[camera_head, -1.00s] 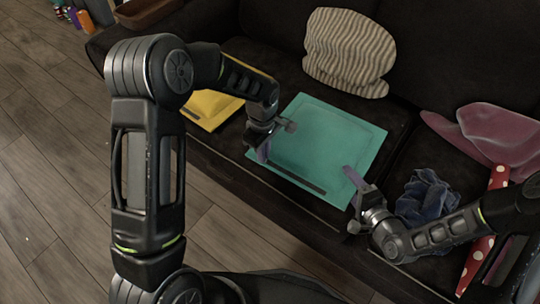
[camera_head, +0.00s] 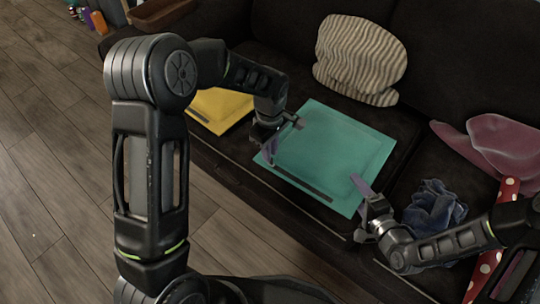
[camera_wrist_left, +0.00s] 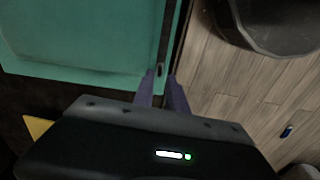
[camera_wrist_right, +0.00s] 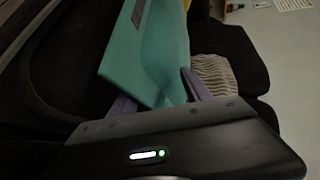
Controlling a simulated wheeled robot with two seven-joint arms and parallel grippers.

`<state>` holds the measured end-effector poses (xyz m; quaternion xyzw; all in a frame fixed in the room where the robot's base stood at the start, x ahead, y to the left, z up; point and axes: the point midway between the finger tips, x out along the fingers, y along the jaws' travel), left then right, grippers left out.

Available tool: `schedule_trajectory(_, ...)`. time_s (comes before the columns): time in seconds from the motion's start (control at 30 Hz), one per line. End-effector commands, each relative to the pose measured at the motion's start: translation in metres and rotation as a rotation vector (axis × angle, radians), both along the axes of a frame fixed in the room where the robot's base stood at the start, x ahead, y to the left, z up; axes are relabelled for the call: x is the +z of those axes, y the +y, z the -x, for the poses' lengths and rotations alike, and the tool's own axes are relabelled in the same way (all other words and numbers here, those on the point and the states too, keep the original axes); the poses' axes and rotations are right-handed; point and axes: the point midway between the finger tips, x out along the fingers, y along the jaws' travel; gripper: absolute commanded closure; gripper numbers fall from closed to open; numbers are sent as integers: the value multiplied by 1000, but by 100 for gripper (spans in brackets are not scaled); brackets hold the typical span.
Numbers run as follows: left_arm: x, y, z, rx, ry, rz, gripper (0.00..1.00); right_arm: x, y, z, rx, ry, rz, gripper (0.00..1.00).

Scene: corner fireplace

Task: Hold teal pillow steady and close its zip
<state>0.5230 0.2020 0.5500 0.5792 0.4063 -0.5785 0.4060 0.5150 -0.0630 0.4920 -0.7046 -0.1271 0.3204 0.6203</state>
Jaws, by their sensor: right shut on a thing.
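The teal pillow (camera_head: 330,150) lies flat on the dark sofa seat, with a dark zip strip (camera_head: 303,184) along its front edge. In the right wrist view the pillow (camera_wrist_right: 160,55) reaches between my right gripper's fingers. My right gripper (camera_head: 362,192) is shut on the pillow's front right corner. My left gripper (camera_head: 283,138) is at the pillow's left corner. In the left wrist view its fingertips (camera_wrist_left: 161,80) stand a narrow gap apart beside the pillow edge, just short of a small dark piece (camera_wrist_left: 160,70), perhaps the zip end. Nothing shows between them.
A yellow pillow (camera_head: 222,107) lies left of the teal one, behind my left arm. A striped pillow (camera_head: 360,58) leans on the backrest. A blue cloth (camera_head: 435,207) and a pink hat-like item (camera_head: 495,145) lie to the right. Wooden floor (camera_head: 60,150) is clear at the left.

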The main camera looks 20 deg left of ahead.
Motion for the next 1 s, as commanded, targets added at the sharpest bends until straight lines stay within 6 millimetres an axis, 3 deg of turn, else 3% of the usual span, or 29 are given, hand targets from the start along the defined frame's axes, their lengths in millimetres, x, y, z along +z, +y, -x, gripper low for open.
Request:
schedule_trajectory(0.2, 48, -1, -1, -1, -6, 1, 83, -2, -3, -1, -7, 5, 3, 100)
schedule_trajectory(0.4, 78, 0, 0, 0, -3, 0, 83, -2, -2, -1, -7, 5, 2, 100)
schedule_trajectory(0.9, 87, 0, 0, 0, -1, 0, 83, -2, -2, 0, -5, 5, 2, 100)
schedule_trajectory(0.93, 86, 0, 0, 0, -1, 0, 83, -2, -2, 0, -5, 5, 2, 41)
schedule_trajectory(1.0, 86, 0, 0, 0, -1, 0, 83, -1, -2, 0, -5, 4, 2, 35)
